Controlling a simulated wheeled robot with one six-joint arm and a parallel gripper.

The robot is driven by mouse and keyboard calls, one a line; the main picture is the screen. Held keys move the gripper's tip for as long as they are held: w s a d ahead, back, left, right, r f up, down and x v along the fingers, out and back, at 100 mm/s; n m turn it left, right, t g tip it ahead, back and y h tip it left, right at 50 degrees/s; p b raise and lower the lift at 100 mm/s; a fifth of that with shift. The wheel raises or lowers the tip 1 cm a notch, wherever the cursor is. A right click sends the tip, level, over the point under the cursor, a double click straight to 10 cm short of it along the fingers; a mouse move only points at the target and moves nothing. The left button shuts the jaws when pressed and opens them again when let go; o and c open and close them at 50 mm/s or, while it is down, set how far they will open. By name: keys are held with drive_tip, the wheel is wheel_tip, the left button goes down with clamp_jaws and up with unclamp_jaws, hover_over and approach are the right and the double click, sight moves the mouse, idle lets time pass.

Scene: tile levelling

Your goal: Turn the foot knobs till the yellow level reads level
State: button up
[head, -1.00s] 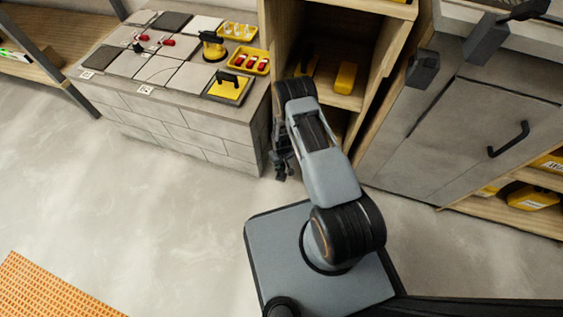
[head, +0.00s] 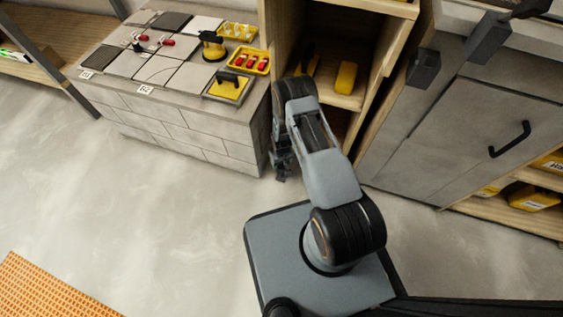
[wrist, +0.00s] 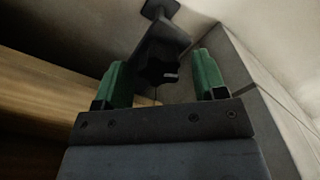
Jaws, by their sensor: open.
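In the wrist view my gripper (wrist: 158,78) is open, with its two green-padded fingers apart. A dark star-shaped foot knob (wrist: 160,68) shows between the fingers, on a dark foot with a flat plate at its end. I cannot tell whether either pad touches the knob. In the head view my gripper (head: 282,168) hangs low at the right end of the tiled bench (head: 180,125), beside the wooden shelf unit. The knob is hidden there. I cannot pick out the yellow level for sure in either view.
The shelf unit (head: 342,100) holds a yellow block (head: 346,77). Open floor (head: 130,210) lies in front.

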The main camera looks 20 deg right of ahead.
wheel_tip(320, 180, up, 14)
drive_tip(key=p, duration=0.5)
drive_tip(key=shift+f, duration=0.15)
idle(0.3)
